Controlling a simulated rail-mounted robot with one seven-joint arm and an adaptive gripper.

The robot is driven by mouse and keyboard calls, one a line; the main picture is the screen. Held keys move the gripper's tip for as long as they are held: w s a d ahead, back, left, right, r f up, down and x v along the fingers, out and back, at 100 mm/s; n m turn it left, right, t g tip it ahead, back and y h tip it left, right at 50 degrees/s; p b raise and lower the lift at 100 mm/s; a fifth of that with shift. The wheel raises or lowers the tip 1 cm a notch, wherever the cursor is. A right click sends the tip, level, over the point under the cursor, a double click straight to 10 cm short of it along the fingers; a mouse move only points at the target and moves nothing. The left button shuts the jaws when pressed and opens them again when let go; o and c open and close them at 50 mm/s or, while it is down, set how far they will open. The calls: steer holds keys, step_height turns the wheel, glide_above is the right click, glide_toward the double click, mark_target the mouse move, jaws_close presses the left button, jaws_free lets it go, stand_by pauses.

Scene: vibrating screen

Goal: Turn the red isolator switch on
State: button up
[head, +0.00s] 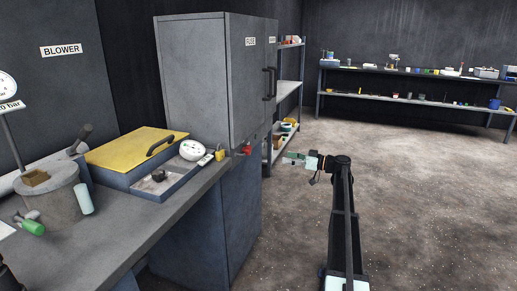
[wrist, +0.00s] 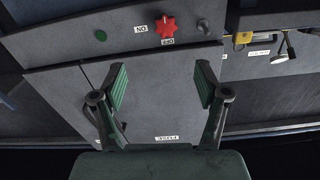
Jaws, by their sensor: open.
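The red isolator switch (wrist: 165,26) is a star-shaped knob on a grey panel at the top of the wrist view. It also shows as a small red shape (head: 247,149) on the cabinet in the head view. Beside it are an ON label (wrist: 141,29) and an OFF label (wrist: 168,41), both appearing inverted. I cannot tell which label the knob points to. My gripper (wrist: 162,80) is open and empty, its green-padded fingers well apart. The switch lies beyond the fingertips, not between them. In the head view my gripper (head: 291,157) is to the right of the switch, apart from the cabinet.
The grey cabinet (head: 195,65) stands beside a workbench (head: 95,246) with a yellow-lidded box (head: 135,145). A green button (wrist: 100,35) and a dark knob (wrist: 203,27) flank the switch. Shelves (head: 289,87) stand behind. Open floor lies right of my arm.

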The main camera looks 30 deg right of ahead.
steer(key=n, duration=0.1)
glide_toward(250, 151)
steer(key=x, duration=0.9)
steer(key=shift+w+a+f+b, duration=0.15)
steer(key=shift+w+b, duration=0.2)
steer(key=shift+w, duration=0.05)
steer(key=shift+c, duration=0.4)
steer(key=c, duration=1.1)
